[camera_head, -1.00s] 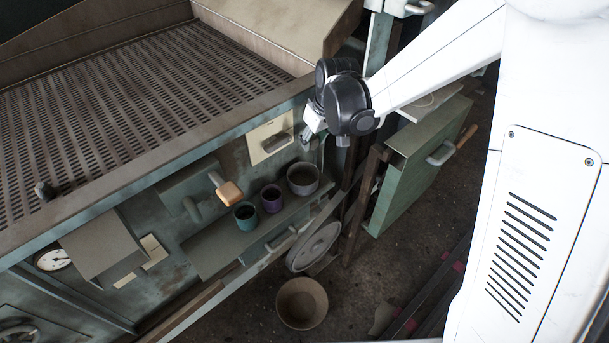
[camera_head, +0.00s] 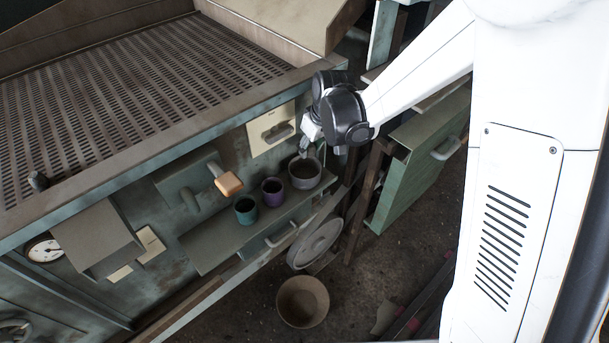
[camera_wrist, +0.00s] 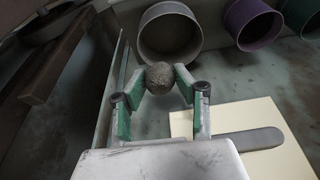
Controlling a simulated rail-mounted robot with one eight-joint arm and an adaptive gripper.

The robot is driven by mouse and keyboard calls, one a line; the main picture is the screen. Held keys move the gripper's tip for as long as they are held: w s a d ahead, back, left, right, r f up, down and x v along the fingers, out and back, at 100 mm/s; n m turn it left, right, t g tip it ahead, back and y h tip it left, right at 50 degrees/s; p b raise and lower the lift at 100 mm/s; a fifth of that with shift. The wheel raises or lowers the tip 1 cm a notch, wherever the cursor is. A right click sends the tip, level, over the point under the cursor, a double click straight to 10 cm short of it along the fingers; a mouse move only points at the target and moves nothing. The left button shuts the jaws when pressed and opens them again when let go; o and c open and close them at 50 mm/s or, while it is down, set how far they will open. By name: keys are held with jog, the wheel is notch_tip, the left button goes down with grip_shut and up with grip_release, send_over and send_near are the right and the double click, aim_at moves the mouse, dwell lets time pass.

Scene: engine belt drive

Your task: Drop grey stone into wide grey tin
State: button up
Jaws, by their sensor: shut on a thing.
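The grey stone (camera_wrist: 159,78) is a rough round lump held between the green-padded fingertips of my gripper (camera_wrist: 158,88) in the wrist view. The wide grey tin (camera_wrist: 168,36) is open-topped and lies just beyond the stone in that view; the stone overlaps the lower edge of its rim in the picture. In the head view the wide grey tin (camera_head: 305,174) stands at the right end of a shelf. My gripper (camera_head: 305,150) shows there just above the tin's far rim. The stone is too small to make out in the head view.
A purple tin (camera_head: 272,191) and a teal tin (camera_head: 245,209) stand left of the grey tin on the shelf (camera_head: 215,247). An orange-tipped lever (camera_head: 228,183) juts out above them. A plate with a handle (camera_head: 271,131) is close behind my gripper. A bucket (camera_head: 302,302) stands below.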

jog(key=o, duration=1.2)
jog(key=shift+o, duration=0.2)
jog(key=shift+r, duration=0.1)
jog(key=v, duration=1.2)
jog(key=shift+d, duration=0.1)
jog(key=s+d+r+m+t, duration=0.2)
jog(key=s+d+r+m, duration=0.1)
jog(key=s+d+r, duration=0.55)
jog(key=s+d+f+m+t+h, duration=0.1)
jog(key=s+d+m, duration=0.3)
jog(key=s, duration=1)
jog(key=d+t+h, duration=0.1)
jog(key=d, duration=0.2)
jog(key=shift+s+b, duration=0.3)
jog(key=shift+s, duration=0.05)
